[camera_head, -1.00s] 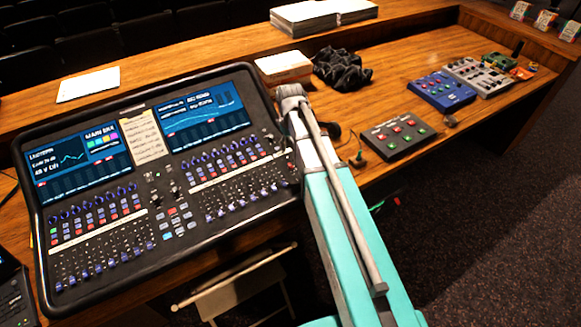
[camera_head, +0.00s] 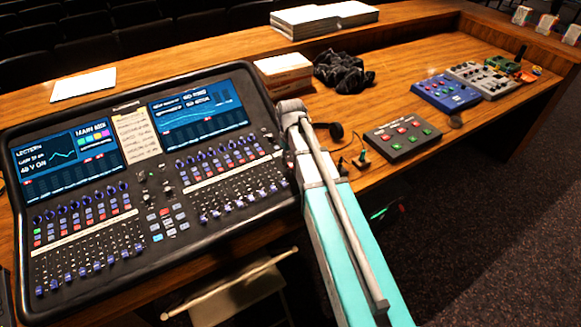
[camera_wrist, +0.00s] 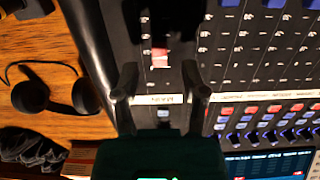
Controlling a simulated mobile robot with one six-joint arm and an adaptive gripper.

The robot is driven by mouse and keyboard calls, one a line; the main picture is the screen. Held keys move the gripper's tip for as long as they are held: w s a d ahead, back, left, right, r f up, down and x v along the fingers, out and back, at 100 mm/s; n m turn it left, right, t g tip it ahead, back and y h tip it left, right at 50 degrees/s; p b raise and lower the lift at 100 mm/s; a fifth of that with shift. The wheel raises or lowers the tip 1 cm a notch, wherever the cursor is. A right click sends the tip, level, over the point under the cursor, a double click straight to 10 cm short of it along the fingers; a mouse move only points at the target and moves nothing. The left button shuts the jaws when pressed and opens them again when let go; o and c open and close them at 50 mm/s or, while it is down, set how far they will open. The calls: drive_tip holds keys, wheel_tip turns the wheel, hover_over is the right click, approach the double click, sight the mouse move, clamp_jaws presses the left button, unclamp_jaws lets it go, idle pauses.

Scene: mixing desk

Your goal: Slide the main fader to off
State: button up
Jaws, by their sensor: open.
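The main fader's red and white cap (camera_wrist: 160,57) sits in its track near the desk's edge in the wrist view. A small white label (camera_wrist: 164,99) lies on the panel below it. My gripper (camera_wrist: 160,76) is open over the panel, one finger to each side of the track. The cap shows just beyond the fingertips; I cannot tell whether they touch the panel. The mixing desk (camera_head: 108,199) fills the left of the head view. There my arm reaches its right edge, and the fingers and main fader cannot be made out.
Other faders with blue caps (camera_wrist: 275,3) stand right of my gripper in the wrist view. Headphones (camera_wrist: 50,92) lie on the wood beside the desk. A grey button box (camera_head: 402,138), a blue pedal (camera_head: 445,92) and a black cloth (camera_head: 343,70) are on the table.

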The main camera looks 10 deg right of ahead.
sight(291, 166)
drive_tip(key=shift+f+b, duration=0.75)
drive_tip(key=shift+f, duration=0.3)
clamp_jaws()
